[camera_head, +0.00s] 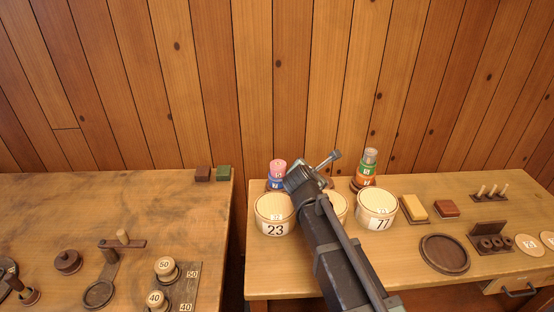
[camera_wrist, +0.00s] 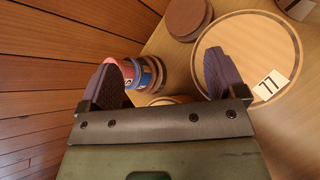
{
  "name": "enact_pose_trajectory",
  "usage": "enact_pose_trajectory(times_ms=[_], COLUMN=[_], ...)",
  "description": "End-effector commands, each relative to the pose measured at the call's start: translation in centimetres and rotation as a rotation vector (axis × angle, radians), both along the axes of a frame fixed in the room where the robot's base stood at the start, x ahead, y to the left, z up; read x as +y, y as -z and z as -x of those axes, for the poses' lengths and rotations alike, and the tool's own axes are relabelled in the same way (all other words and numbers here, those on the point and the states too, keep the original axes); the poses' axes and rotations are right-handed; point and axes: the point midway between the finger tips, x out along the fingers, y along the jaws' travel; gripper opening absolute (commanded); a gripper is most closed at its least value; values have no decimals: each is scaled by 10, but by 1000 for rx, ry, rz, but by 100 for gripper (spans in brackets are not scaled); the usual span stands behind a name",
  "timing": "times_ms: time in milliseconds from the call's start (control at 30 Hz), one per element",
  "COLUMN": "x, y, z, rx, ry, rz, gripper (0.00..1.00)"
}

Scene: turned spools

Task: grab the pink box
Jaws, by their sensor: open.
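The pink piece (camera_head: 278,167) looks rounded rather than box-shaped. It sits on top of a blue numbered ring (camera_head: 276,182) at the back of the right table, by the wall. In the wrist view the pink piece (camera_wrist: 119,64) is partly hidden behind the left finger, with the blue ring (camera_wrist: 144,73) to its right. My gripper (camera_wrist: 168,76) is open, fingers wide apart, with nothing held between them.
Round tubs marked 23 (camera_head: 275,214) and 77 (camera_head: 376,210) stand in front, with another partly behind my arm. An orange and green stack (camera_head: 366,169) stands to the right. A yellow block (camera_head: 415,207) and a red-brown block (camera_head: 446,208) lie farther right. A gap separates the two tables.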

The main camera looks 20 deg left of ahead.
Motion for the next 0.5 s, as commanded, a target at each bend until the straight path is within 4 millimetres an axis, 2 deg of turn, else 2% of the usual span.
enact_pose_trajectory(times_ms=[33,100,133,200,333,500], x=[52,89,99,114,116,123], y=[-20,16,18,17,12,23], z=[5,24,30,38,39,18], rx=[-83,-175,-203,-246,-257,-254], ry=[-160,-316,-360,-421,-437,-433], rz=[123,295,349,426,452,450], gripper=[89,89,89,89,89,89])
